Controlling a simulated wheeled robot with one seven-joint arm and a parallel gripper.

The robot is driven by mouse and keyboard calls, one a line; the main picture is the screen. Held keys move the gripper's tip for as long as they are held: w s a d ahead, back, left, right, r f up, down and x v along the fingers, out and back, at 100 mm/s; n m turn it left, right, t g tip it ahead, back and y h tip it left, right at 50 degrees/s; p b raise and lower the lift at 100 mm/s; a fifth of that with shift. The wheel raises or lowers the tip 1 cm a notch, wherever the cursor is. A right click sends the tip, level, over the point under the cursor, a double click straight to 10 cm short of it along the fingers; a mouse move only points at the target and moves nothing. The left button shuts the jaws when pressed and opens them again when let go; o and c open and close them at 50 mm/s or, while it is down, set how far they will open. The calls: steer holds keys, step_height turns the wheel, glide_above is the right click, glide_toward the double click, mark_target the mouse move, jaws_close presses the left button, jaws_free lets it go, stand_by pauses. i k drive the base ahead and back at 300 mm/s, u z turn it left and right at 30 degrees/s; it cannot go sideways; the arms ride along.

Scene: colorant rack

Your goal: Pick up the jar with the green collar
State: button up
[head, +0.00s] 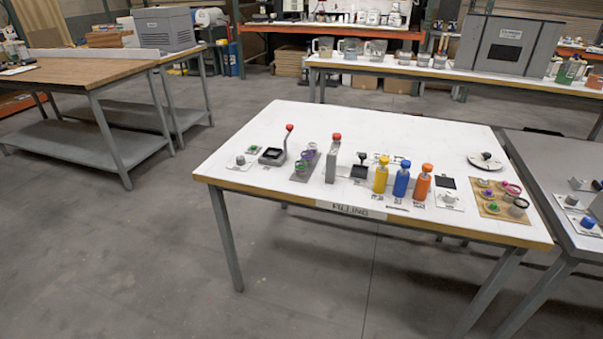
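On the white table marked FILLING (290,124), a small jar with what looks like a green collar (300,168) stands at the near end of a grey rack (303,178). A jar with a purple collar (308,156) stands just behind it on the same rack. A small green piece (492,207) also shows on the tan board (482,209) at the table's right end, among purple, yellow and pink-ringed pieces. These are too small to tell whether any is a collared jar. My gripper is not in view.
A red-knobbed lever device (272,156) stands left of the rack, and a grey red-topped post (333,160) right of it. Yellow (381,179), blue (401,182) and orange (422,185) bottles stand further right. The floor in front is clear. A grey table (560,158) adjoins at right.

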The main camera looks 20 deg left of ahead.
mark_target(301, 170)
steer(key=u, duration=1.45)
steer(key=k, duration=0.65)
steer(key=z, duration=0.9)
steer(key=i, duration=1.1)
steer(key=u, duration=0.05)
